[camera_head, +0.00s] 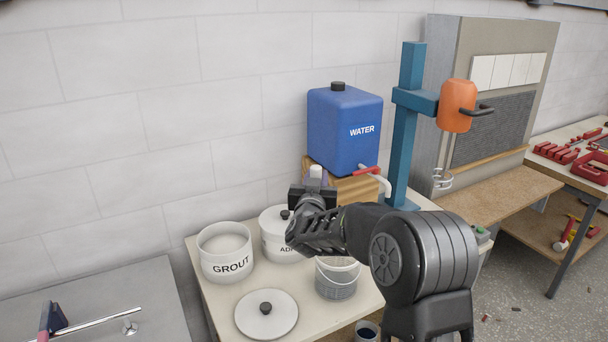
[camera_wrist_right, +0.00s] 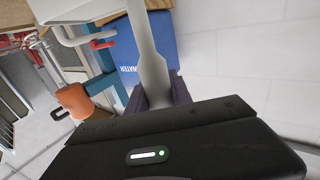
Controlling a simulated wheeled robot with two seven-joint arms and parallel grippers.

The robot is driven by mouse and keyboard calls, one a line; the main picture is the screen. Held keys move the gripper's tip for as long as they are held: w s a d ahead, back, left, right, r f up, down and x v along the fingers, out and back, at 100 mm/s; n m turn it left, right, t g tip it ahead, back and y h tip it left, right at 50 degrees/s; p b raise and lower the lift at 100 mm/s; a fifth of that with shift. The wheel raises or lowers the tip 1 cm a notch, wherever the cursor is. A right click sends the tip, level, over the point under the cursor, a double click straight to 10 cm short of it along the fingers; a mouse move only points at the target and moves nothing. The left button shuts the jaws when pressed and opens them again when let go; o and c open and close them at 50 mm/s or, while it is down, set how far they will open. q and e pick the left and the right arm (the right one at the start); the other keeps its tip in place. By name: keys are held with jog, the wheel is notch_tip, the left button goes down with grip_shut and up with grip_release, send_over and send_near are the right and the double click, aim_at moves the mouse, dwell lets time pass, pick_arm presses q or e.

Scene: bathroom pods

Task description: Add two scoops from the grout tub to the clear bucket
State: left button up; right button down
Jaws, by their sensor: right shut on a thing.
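The white grout tub (camera_head: 226,266) stands open on the table, with pale grey material (camera_head: 224,243) inside. The clear bucket (camera_head: 337,283) stands to its right, partly behind my right arm. My right gripper (camera_head: 314,190) is above the table near the adhesive tub and the water container. It is shut on a pale scoop, whose handle (camera_wrist_right: 150,70) runs up between the fingers (camera_wrist_right: 160,95) in the right wrist view. A small pale end (camera_head: 316,171) shows above the gripper in the head view. I cannot see what the scoop holds. My left gripper is out of view.
A lidded white tub (camera_head: 275,245) stands between grout tub and bucket. A loose round lid (camera_head: 262,322) lies in front. The blue water container (camera_head: 342,125) sits on a wooden stand (camera_head: 357,190), its tap reaching over the table. A teal mixer stand (camera_head: 408,130) rises at right.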

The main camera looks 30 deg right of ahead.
jog(key=shift+s+d+m+g+h, duration=0.3)
jog(key=shift+d+h, duration=0.1)
jog(key=shift+d, duration=0.05)
jog(key=shift+s+d, duration=0.1)
jog(key=f+m, duration=0.1)
jog(key=f, duration=0.1)
jog(key=d+f+b, duration=0.1)
jog(key=s+d+f+m, duration=0.1)
jog(key=f, duration=0.1)
jog(key=shift+f+m+b, duration=0.3)
jog(key=shift+b, duration=0.05)
pick_arm(q)
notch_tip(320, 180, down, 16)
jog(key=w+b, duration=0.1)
jog(key=b, duration=1.4)
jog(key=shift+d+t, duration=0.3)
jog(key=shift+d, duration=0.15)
pick_arm(e)
jog(key=s+d+f+m+y, duration=0.2)
jog(key=s+d+m, duration=0.3)
jog(key=d+m, duration=0.4)
jog(key=shift+s+f, duration=0.15)
jog(key=shift+f, duration=0.6)
